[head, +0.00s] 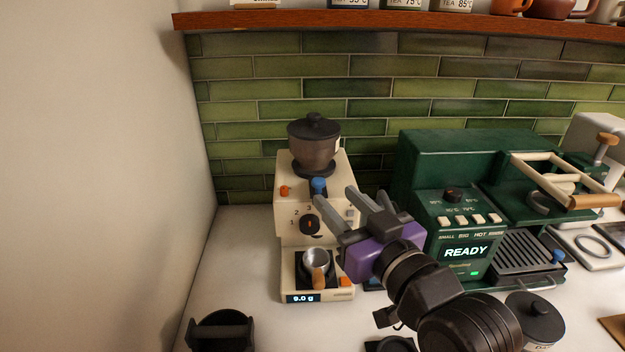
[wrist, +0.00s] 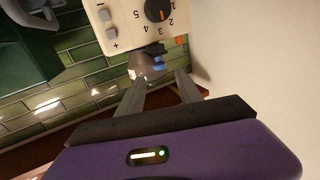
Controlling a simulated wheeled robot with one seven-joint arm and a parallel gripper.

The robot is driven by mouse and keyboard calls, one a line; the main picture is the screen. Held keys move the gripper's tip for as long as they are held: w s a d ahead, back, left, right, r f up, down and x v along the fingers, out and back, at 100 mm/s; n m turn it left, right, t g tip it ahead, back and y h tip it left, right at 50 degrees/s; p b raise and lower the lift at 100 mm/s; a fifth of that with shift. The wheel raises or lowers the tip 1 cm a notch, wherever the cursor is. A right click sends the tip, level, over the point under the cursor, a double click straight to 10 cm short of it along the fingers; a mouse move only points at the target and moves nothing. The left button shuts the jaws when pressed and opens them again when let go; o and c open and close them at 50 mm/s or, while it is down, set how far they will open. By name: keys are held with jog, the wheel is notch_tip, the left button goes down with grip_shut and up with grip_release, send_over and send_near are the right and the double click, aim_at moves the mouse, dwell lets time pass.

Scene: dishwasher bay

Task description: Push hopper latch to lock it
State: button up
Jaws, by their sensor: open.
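The cream grinder (head: 290,220) stands by the green tile wall with the dark brown lidded hopper (head: 314,147) on top. A blue tab (head: 318,185) at the grinder's upper front, below the hopper, looks like the hopper latch; the blue part also shows in the wrist view (wrist: 158,63). My gripper (head: 335,195) is open and empty, in front of the grinder's upper right front. Its fingers point up toward the blue tab, one fingertip close below it in the head view; I cannot tell whether they touch. In the wrist view the blue part appears between the fingertips (wrist: 160,76).
An orange button (head: 285,191) and a dial (head: 309,224) are on the grinder's front. A small metal cup with a wooden handle (head: 317,264) sits on its scale. A green coffee machine (head: 440,165) stands right of my gripper.

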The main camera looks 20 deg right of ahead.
aim_at(322, 184)
jog(key=w, duration=0.2)
jog(key=w+p, duration=0.1)
jog(key=w, duration=0.4)
jog(key=shift+w+a+p, duration=0.35)
jog(key=shift+p, duration=0.05)
jog(key=shift+f, duration=0.1)
grip_shut()
dwell(1.0)
